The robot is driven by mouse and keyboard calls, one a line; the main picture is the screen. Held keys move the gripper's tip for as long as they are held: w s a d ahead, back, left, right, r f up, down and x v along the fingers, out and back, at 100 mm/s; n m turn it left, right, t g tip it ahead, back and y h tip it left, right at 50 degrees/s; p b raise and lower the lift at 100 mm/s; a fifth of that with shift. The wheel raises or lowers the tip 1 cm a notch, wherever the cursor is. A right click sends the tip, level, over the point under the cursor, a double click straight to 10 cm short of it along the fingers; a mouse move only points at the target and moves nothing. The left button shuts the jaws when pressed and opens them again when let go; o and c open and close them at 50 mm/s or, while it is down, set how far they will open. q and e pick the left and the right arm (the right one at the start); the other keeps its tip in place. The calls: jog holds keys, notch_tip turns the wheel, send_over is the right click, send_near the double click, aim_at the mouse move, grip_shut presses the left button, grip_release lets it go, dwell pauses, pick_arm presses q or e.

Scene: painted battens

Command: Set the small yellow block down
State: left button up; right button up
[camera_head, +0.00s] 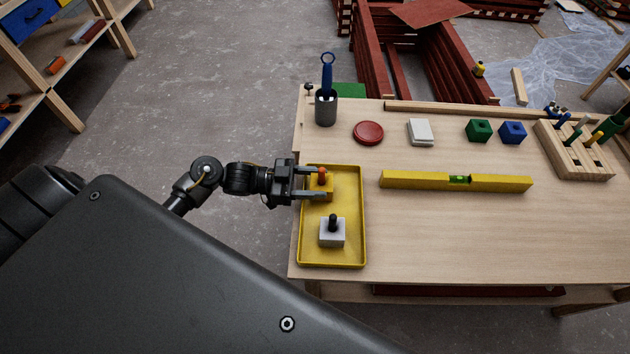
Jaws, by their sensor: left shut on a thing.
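The small yellow block (321,188) has an orange knob on top. It is between the fingers of my left gripper (318,183), which is shut on it, over the back part of the yellow tray (347,255). I cannot tell whether the block's underside touches the tray floor. A white block (332,236) with a black knob stands in the front part of the tray, apart from the gripper. My right gripper is out of view.
A yellow spirit level (420,181) lies right of the tray. Behind are a dark cup (326,108) with a blue-handled tool, a red disc (368,132), a white pad (420,132), a green block (478,131) and a blue block (512,132). The table's front right is clear.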

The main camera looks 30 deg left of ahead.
pick_arm(q)
jog(key=shift+f, duration=0.2)
jog(key=o, duration=1)
jog(key=shift+c, duration=0.2)
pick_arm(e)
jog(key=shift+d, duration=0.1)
pick_arm(q)
jog(key=shift+r, duration=0.25)
jog(key=shift+s+a+f, duration=0.1)
jog(key=shift+a+f, duration=0.05)
jog(key=shift+a, duration=0.15)
jog(key=b+v, duration=0.2)
jog(key=v, duration=0.9)
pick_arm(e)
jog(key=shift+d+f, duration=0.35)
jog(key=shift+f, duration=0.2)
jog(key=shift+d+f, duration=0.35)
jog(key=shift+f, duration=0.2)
